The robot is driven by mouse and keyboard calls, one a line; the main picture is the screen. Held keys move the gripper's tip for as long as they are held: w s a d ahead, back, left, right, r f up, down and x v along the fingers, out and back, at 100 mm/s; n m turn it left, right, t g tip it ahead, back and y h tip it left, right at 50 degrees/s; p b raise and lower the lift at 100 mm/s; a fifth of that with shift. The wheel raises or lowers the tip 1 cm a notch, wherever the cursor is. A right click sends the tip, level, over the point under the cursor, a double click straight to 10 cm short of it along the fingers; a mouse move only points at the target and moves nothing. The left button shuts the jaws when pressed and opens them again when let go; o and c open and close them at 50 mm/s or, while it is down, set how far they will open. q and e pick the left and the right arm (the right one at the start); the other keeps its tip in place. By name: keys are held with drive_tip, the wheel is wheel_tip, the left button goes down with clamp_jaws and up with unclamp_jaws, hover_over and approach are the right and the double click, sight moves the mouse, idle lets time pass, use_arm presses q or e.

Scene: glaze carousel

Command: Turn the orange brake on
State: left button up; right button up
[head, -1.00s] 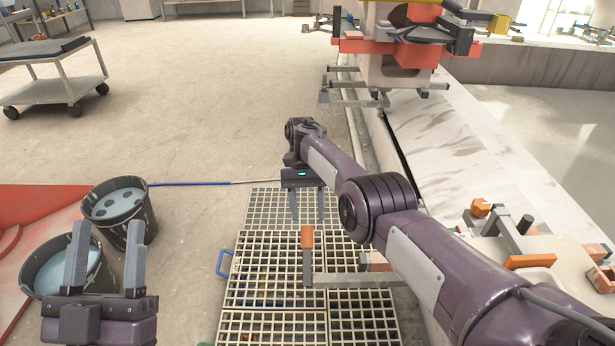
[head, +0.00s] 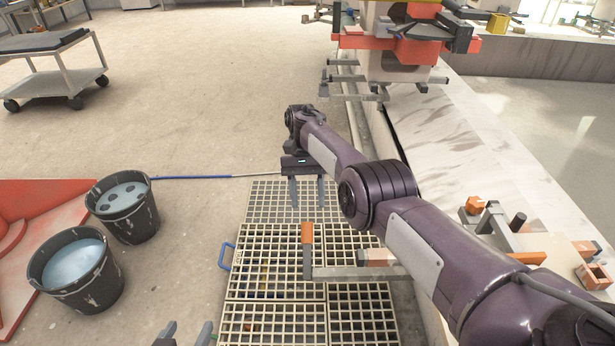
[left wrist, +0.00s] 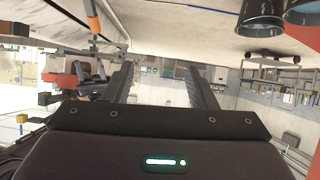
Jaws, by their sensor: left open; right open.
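The orange brake handle (head: 307,233) stands on a grey bar (head: 355,272) that reaches out over the floor grating. An orange-tipped lever that looks like it also shows at the top of the left wrist view (left wrist: 93,18). My right gripper (head: 307,204) is open and empty, its fingers just above the handle in the head view; I see no contact. My left gripper (head: 186,328) is open and empty at the bottom edge of the head view, left of the handle. Its fingers also show in the left wrist view (left wrist: 165,82).
Two buckets of liquid (head: 75,268) (head: 122,205) stand at left by a red platform (head: 35,215). The grating (head: 285,212) covers the floor under the handle. My right arm crosses the right side, before a pale ledge. A red-and-grey carousel (head: 410,45) stands behind.

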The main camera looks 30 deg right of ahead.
use_arm(q)
drive_tip(key=s+a+f+g+y+p, duration=0.3)
drive_tip(key=s+a+f+g+p, duration=0.1)
drive_tip(key=s+a+f+g, duration=0.2)
drive_tip(key=s+f+g, duration=0.1)
drive_tip(key=s+f, duration=0.1)
drive_tip(key=s, duration=0.1)
drive_tip(key=shift+s+n+g+y+p, duration=0.3)
drive_tip(key=shift+s+y, duration=0.05)
drive_tip(key=shift+y, duration=0.05)
drive_tip(key=shift+a, duration=0.1)
